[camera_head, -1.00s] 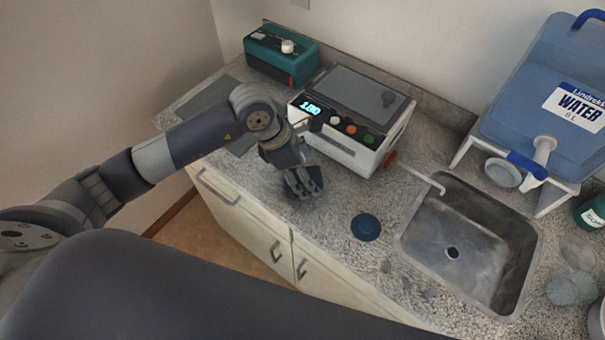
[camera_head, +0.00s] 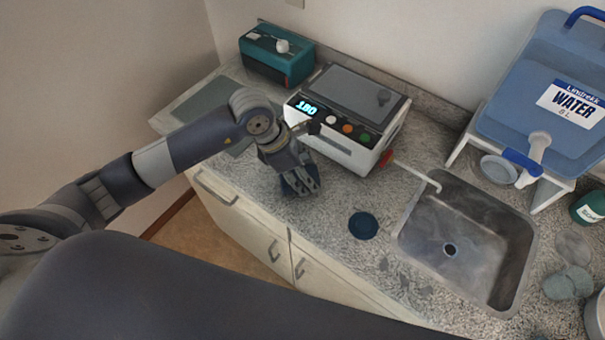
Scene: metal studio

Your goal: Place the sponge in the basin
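The basin (camera_head: 478,225) is a grey metal sink with a dark drain, set in the counter at right. My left gripper (camera_head: 301,183) points down over the counter in front of the white device, left of the basin. Something dark blue shows at its fingers, but I cannot tell whether it is part of the gripper or a thing between them. I cannot make out a sure sponge. A rounded grey-green object (camera_head: 566,284) lies right of the basin and might be it. My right gripper is out of view.
A white device (camera_head: 338,125) with a lit display stands behind my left gripper, and a teal box (camera_head: 276,58) behind that. A dark blue disc (camera_head: 363,225) lies between gripper and basin. A blue water tank (camera_head: 540,90) on a white stand rises behind the basin.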

